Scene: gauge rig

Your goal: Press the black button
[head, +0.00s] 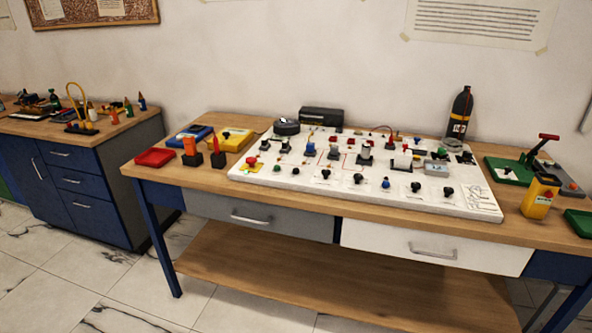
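A white panel board (305,184) lies on the wooden workbench and bears several small buttons, knobs and components. Along its front row stand several black knob-like parts, one near the middle (326,174), one beside it (358,178), one farther right (415,187) and one near the right end (448,191). They are too small to tell which is the black button. A red button (252,161), a green button (277,167) and a blue part (385,183) share that row. Neither of my grippers is in view.
The wooden workbench (215,189) has two front drawers, one grey (275,220) and one white (380,240). A red tray (156,157) is at its left. A dark bottle (461,112) stands behind the board; a yellow meter (540,196) stands right. A second bench (80,133) is far left.

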